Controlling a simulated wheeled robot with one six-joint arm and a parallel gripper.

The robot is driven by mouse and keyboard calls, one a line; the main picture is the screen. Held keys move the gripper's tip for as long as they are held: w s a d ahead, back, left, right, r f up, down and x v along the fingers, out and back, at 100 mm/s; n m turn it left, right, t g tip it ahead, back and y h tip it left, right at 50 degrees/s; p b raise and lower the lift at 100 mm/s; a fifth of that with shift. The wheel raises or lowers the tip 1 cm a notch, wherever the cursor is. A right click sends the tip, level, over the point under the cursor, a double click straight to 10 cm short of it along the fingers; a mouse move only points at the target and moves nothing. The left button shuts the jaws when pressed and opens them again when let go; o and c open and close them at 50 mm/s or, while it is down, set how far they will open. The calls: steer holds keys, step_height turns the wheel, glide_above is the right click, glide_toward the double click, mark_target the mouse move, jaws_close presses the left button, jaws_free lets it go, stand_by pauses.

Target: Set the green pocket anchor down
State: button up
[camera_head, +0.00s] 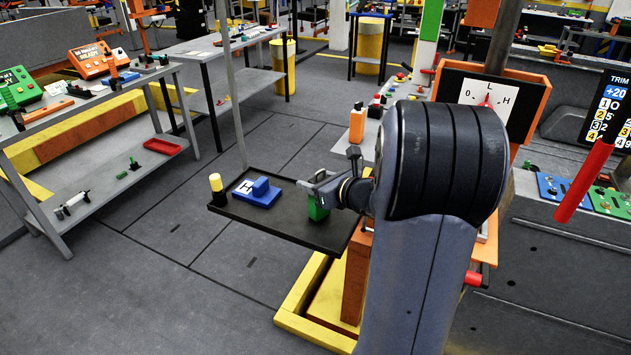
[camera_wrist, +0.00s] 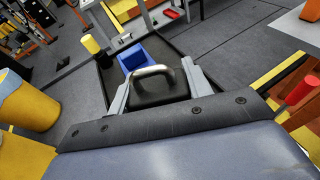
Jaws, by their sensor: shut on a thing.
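The green pocket anchor (camera_head: 318,210) is at my gripper (camera_head: 318,184), at the right part of a black hanging tray (camera_head: 282,222). My gripper is shut on it from above. In the wrist view a dark block with a bent metal handle (camera_wrist: 153,71) lies between the two grey fingers (camera_wrist: 157,90); no green shows there. The anchor's lower end is at or just above the tray surface; I cannot tell whether it touches. My gripper and wrist hide its upper part.
A blue block marked H (camera_head: 265,198) and a yellow-topped black peg (camera_head: 216,184) stand on the tray's left part. A grey post (camera_head: 235,95) rises at its back edge. The tray between the blue block and anchor is bare. A grey shelf table (camera_head: 110,185) stands left.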

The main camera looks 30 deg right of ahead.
steer(key=shift+f, duration=0.15)
steer(key=o, duration=1.1)
steer(key=shift+o, duration=0.2)
steer(key=shift+s+r, duration=0.2)
steer(key=shift+r, duration=0.1)
steer(key=v, duration=1.1)
steer(key=shift+s, duration=0.3)
steer(key=shift+d+r, duration=0.1)
steer(key=shift+d, duration=0.05)
